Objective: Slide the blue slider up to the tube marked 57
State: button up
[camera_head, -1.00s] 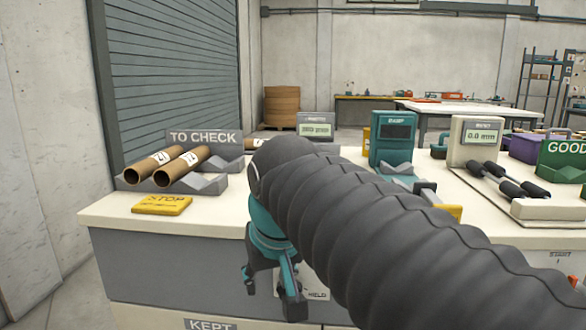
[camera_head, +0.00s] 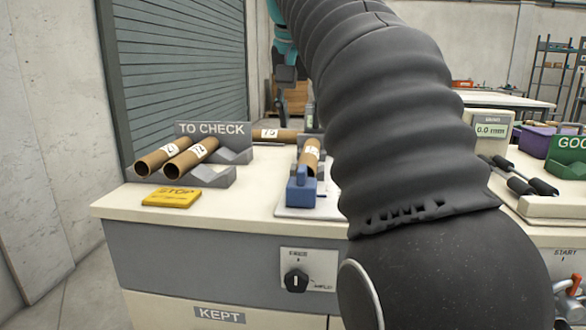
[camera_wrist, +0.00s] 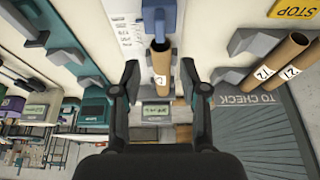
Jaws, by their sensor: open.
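The blue slider (camera_head: 301,188) sits on a white plate (camera_head: 318,207) at the front middle of the bench. A brown cardboard tube (camera_head: 309,155) lies right behind it; its white label is too small to read surely. In the wrist view the slider (camera_wrist: 160,18) is at the top, close to the open end of the tube (camera_wrist: 160,65); I cannot tell whether they touch. My gripper (camera_wrist: 160,68) is open and empty, its fingers on either side of the tube in the picture. In the head view it is partly hidden, up behind the tube.
Two tubes (camera_head: 190,158) lie in a grey rack by the TO CHECK sign (camera_head: 212,130). Another tube (camera_head: 272,134) lies behind. A yellow STOP plate (camera_head: 172,197) is at the front left. A dial (camera_head: 296,281) is on the bench front. My arm covers the middle right.

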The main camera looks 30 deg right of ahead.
aim_at(302, 167)
jog(key=b+x, duration=0.3)
jog(key=x, duration=0.9)
jog(key=shift+w+d+f, duration=0.1)
jog(key=shift+w+f, duration=0.05)
jog(key=shift+f, duration=0.1)
jog(key=shift+c, duration=0.3)
grip_shut()
